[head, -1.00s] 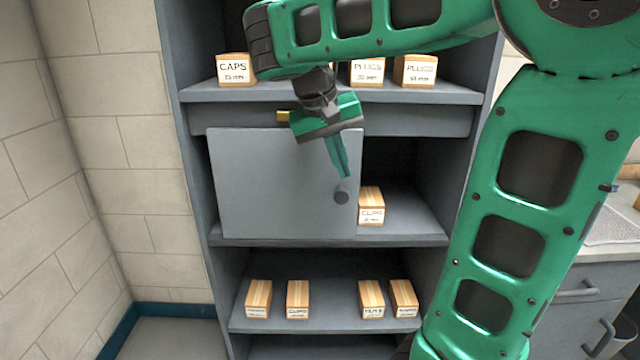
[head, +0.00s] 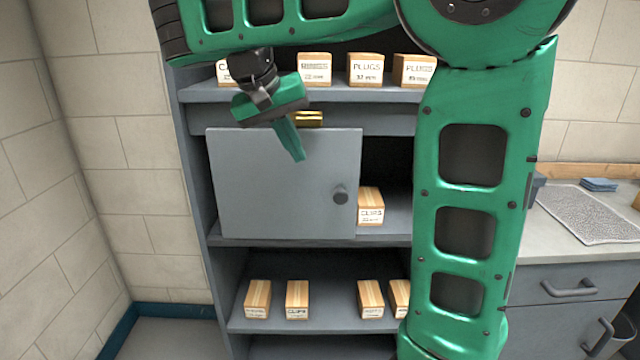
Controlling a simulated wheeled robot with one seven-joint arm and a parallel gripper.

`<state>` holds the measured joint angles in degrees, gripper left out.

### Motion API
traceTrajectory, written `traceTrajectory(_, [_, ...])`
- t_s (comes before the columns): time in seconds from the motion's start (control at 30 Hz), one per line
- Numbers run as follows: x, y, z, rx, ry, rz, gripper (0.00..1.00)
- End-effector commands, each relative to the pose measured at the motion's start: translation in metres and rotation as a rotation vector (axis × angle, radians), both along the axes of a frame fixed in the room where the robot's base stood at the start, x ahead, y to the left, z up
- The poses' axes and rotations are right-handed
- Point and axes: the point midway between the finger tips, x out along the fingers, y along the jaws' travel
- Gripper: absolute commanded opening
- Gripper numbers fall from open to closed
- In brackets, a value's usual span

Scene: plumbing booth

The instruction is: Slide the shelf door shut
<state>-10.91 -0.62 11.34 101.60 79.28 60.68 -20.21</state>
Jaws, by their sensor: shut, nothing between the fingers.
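The grey sliding door (head: 265,195) covers the left and middle part of the middle shelf compartment in the head view. Its dark round knob (head: 340,194) is near its right edge. The compartment (head: 385,165) is open to the right of the door, and a wooden box labelled CLIPS (head: 370,207) shows there. My gripper (head: 299,157) is shut and empty, its fingers pointing down in front of the door's upper part, left of and above the knob. I cannot tell whether it touches the door.
Labelled boxes (head: 365,69) stand on the shelf above, and several more boxes (head: 297,299) on the shelf below. A brass-coloured piece (head: 309,118) sits on the rail above the door. A counter with drawers (head: 570,285) is at the right.

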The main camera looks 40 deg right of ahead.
Motion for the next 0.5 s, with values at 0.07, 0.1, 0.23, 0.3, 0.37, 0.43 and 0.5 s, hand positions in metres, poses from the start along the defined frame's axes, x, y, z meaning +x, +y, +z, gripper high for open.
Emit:
traceTrajectory(0.07, [0.000, -0.002, -0.002, -0.001, 0.000, -0.004, 0.00])
traceTrajectory(0.1, [0.000, -0.003, -0.003, 0.000, 0.001, -0.005, 0.00])
traceTrajectory(0.23, [0.000, -0.005, -0.007, -0.001, 0.000, -0.004, 0.00])
traceTrajectory(0.3, [0.000, -0.007, -0.011, -0.001, 0.002, -0.003, 0.00])
traceTrajectory(0.37, [0.001, -0.012, -0.020, -0.001, 0.004, -0.003, 0.00])
traceTrajectory(0.43, [0.002, -0.016, -0.029, -0.001, 0.003, -0.002, 0.00])
traceTrajectory(0.5, [0.003, -0.022, -0.039, -0.002, 0.004, -0.002, 0.00])
